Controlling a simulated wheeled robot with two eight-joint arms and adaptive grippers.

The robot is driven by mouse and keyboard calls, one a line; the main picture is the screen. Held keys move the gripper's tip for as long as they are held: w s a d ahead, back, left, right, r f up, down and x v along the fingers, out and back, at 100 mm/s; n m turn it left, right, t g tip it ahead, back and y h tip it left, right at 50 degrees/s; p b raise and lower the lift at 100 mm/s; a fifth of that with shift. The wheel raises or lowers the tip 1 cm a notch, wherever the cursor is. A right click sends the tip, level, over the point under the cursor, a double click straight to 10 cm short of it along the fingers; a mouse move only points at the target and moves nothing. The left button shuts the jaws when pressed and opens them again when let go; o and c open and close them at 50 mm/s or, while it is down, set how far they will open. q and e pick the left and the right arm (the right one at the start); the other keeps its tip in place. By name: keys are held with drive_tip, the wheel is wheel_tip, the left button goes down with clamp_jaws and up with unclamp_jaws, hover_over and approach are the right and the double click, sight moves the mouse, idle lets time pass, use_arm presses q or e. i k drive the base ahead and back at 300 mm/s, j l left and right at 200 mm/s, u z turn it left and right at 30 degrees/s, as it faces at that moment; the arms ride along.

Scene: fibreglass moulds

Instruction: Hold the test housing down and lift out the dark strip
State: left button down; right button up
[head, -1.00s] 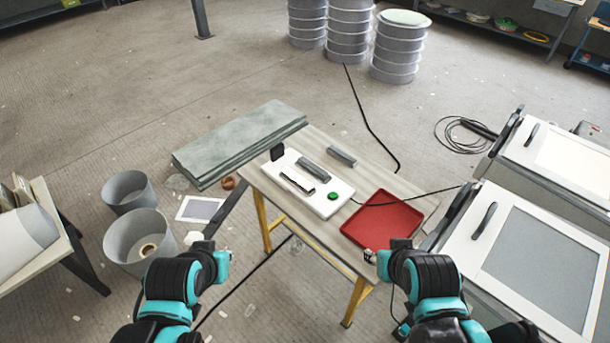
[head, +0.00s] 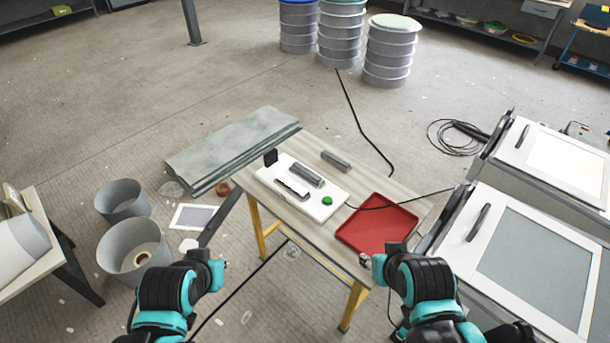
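The white test housing (head: 318,208) lies flat on the small wooden table, with a green round button (head: 327,201) near its right end. A dark strip (head: 292,188) lies in or on its top face; its depth is too small to tell. A grey bar (head: 307,174) sits beside the strip on the housing. My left gripper (head: 220,272) is off the table's near left side, apart from the housing. My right gripper (head: 366,260) is by the near edge of the red tray, also apart from the housing. The fingers of both are too small to read.
A loose grey block (head: 336,160) lies behind the housing. A small black upright piece (head: 270,157) stands at the housing's left end. Green-grey sheets (head: 225,150) lie left of the table.

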sight(315, 178)
drive_tip(key=i+j+z, duration=0.35)
drive_tip(key=i+j, duration=0.15)
drive_tip(key=i+j+z, duration=0.15)
drive_tip(key=j, duration=0.25)
drive_tip(key=i+j+z, duration=0.3)
drive_tip(key=j, duration=0.4)
drive_tip(key=i+j+z, duration=0.2)
drive_tip(key=i+j, duration=0.1)
drive_tip(key=j, duration=0.1)
